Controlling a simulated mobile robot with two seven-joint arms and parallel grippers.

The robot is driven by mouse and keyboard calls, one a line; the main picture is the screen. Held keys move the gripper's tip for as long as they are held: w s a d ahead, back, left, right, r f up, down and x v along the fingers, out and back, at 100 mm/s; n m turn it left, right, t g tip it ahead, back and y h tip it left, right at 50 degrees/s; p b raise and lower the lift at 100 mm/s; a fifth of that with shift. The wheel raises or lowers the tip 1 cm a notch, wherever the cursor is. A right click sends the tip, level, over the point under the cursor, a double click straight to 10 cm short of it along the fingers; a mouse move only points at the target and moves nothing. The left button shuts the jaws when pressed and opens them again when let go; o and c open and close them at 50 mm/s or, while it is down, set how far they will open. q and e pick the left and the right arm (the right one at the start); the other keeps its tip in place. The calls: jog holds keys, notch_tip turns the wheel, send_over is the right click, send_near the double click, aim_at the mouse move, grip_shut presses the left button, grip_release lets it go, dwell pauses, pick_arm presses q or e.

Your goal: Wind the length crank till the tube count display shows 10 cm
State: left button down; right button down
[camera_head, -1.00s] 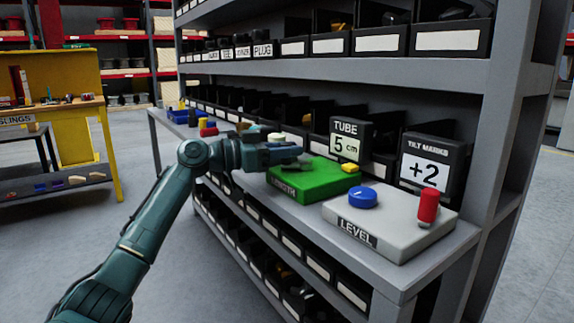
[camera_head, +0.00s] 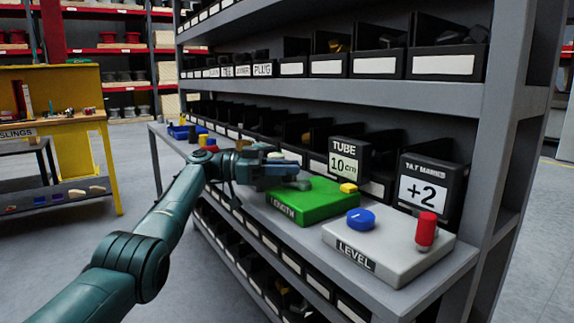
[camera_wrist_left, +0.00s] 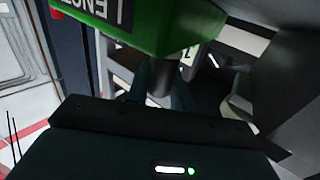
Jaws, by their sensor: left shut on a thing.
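The green box labelled LENGTH (camera_head: 318,204) sits on the shelf ledge, with a small yellow part (camera_head: 348,187) on its top right. The TUBE display (camera_head: 347,160) behind it reads 10 cm. My left gripper (camera_head: 303,184) is over the box's left part and covers much of the crank there. In the left wrist view the green box (camera_wrist_left: 165,25) is at the top. A dark upright piece, which I take as the length crank's handle (camera_wrist_left: 160,82), is between the fingers, and the gripper is shut on it. My right gripper is not in view.
To the right are the grey LEVEL box (camera_head: 385,250) with a blue knob (camera_head: 361,219) and red handle (camera_head: 426,231), and a tilt display (camera_head: 430,192) reading +2. Bins line the shelves above and below. Small coloured items stand at the ledge's far left.

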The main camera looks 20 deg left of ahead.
pick_arm(q)
jog(key=shift+s+a+g, duration=0.1)
jog(key=shift+s+g, duration=0.1)
jog(key=shift+g, duration=0.1)
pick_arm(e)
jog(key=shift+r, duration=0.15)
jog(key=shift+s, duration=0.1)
pick_arm(q)
jog(key=c, duration=1.3)
grip_release()
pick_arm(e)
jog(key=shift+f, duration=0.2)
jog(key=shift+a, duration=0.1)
